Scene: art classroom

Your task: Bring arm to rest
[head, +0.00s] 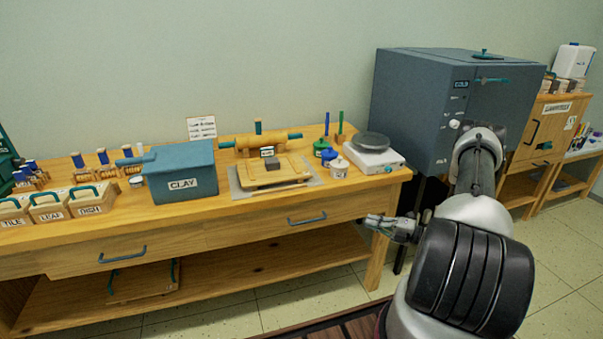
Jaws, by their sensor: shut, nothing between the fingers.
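My arm rises on the right of the head view, in front of the kiln and beside the right end of the wooden workbench (240,238). My gripper (370,221) points left, just off the bench's front right corner and below the tabletop level. Its fingers are shut and I see nothing held in them. It looks close to the drawer front, but I cannot tell whether it touches.
A grey-blue kiln (415,100) stands behind my arm. The bench holds a clay box (180,172), a rolling pin (262,144), a board (270,175), a white scale (375,157) and labelled boxes (48,207). A cabinet (545,128) stands far right. Some tiled floor (560,250) is clear.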

